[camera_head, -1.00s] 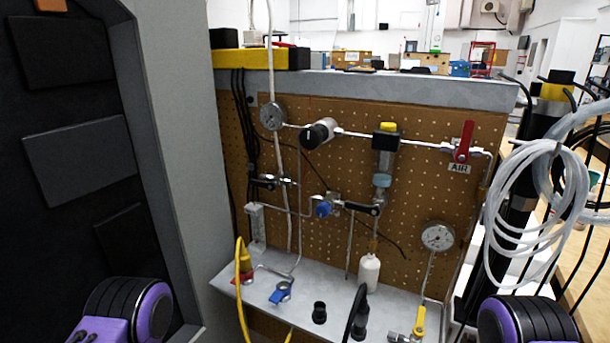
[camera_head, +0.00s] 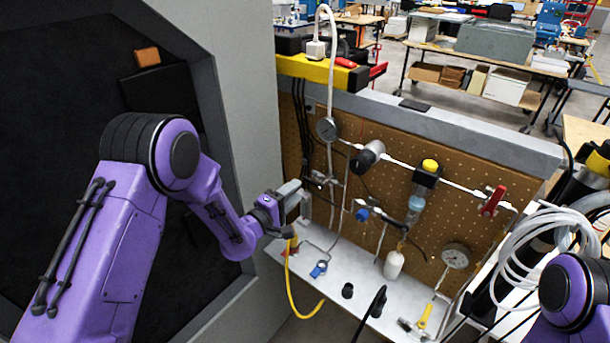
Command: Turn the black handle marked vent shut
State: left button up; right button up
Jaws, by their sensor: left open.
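Two small black valve handles show on the brown pegboard panel (camera_head: 440,205). One black handle (camera_head: 324,181) is at the left below a round gauge; the other black handle (camera_head: 397,224) is at the centre, right of a blue knob. I cannot read a vent mark on either. My left gripper (camera_head: 291,210) is open with nothing between its fingers. It is in front of the panel's left side, just lower left of the left handle, and hides part of the fittings there. Whether it touches anything is unclear. My right arm shows at the right edge; its gripper is out of view.
Around the handles are a gauge (camera_head: 327,129), a red handle (camera_head: 493,201), a filter with a yellow top (camera_head: 427,178) and a white bottle (camera_head: 394,264). A yellow hose (camera_head: 291,290) hangs below my left gripper. Coiled white tubing (camera_head: 525,245) is at the right.

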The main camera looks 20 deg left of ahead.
aim_at(308, 182)
pick_arm(q)
jog(key=p+x, duration=0.1)
jog(key=x, duration=0.4)
jog(key=shift+w+d+p, duration=0.15)
jog(key=shift+w+p, duration=0.15)
jog(key=shift+w, duration=0.05)
grip_shut()
